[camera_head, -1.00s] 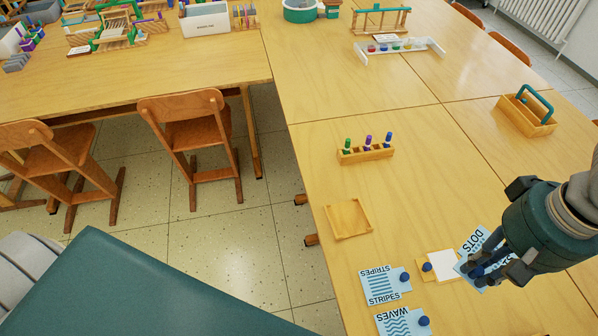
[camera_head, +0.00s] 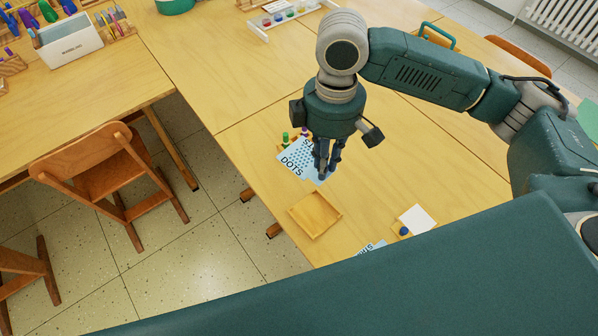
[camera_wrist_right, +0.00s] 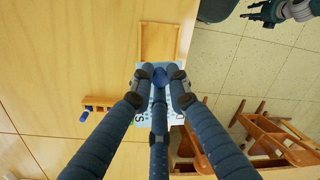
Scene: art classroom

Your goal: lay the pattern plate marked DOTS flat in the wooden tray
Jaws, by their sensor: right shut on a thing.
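The light-blue DOTS plate (camera_head: 294,157) hangs from my right gripper (camera_head: 324,172), which is shut on its blue knob (camera_wrist_right: 160,76). In the head view the plate shows just behind the wooden tray (camera_head: 316,214), seemingly raised above the table. The fingers cover part of the plate. The tray is empty and shallow.
A peg rack (camera_wrist_right: 104,104) stands close by the plate, partly hidden behind it in the head view. A white card on a wooden base with a blue knob (camera_head: 415,220) lies right of the tray. A partly hidden blue plate (camera_head: 372,247) lies in front. The table edge is close left.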

